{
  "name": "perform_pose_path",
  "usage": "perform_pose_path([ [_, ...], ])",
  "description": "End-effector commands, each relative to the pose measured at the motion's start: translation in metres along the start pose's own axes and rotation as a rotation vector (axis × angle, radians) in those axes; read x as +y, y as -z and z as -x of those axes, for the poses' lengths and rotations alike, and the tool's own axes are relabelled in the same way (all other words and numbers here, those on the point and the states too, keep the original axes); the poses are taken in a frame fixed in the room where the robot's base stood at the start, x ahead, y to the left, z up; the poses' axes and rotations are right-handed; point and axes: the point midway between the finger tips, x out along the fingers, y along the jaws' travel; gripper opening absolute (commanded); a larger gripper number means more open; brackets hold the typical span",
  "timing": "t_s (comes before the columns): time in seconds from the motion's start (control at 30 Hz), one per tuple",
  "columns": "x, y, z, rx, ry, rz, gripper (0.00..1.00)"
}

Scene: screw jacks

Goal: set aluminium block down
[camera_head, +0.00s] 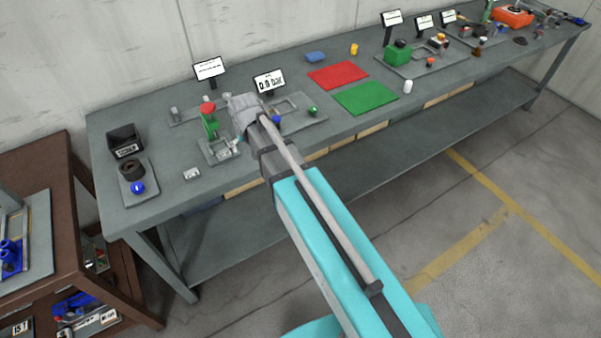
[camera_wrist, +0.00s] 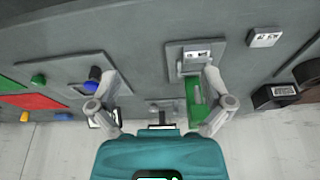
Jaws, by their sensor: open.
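A small light grey aluminium block (camera_head: 191,174) lies on the bench near its front edge, left of the screw jack base; it also shows at the upper right of the wrist view (camera_wrist: 264,37). A similar light block (camera_wrist: 197,54) sits on the grey base plate of the green screw jack (camera_head: 210,127). The jack body also shows in the wrist view (camera_wrist: 193,100), partly hidden by a finger. My gripper (camera_wrist: 160,78) is open, with nothing between its fingers. It is above the bench, right of the jack in the head view, where its fingertips are hidden.
A plate with a blue knob (camera_wrist: 95,73) and a green knob (camera_head: 312,111) lies beside my gripper. Small displays (camera_head: 268,82) stand behind. Red (camera_head: 338,75) and green (camera_head: 366,98) mats lie to the right. A black bin (camera_head: 124,141) stands left. Bare bench lies around the loose block.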

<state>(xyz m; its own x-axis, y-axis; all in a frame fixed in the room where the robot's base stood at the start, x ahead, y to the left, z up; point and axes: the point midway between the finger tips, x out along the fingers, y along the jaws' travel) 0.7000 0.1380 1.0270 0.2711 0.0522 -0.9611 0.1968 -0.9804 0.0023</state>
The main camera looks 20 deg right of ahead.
Motion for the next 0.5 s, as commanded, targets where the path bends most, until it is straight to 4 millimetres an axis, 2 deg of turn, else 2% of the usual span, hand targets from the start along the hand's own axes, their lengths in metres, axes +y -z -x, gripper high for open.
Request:
perform_pose_path([
  [0.03,0.017,-0.027,0.006,-0.029,-0.007,-0.024,1.0],
  [0.2,0.063,-0.097,0.022,-0.14,-0.022,-0.101,1.0],
  [0.3,0.081,-0.133,0.031,-0.197,-0.026,-0.141,1.0],
  [0.4,0.094,-0.16,0.038,-0.24,-0.027,-0.171,1.0],
  [0.5,0.1,-0.176,0.043,-0.267,-0.027,-0.189,1.0],
])
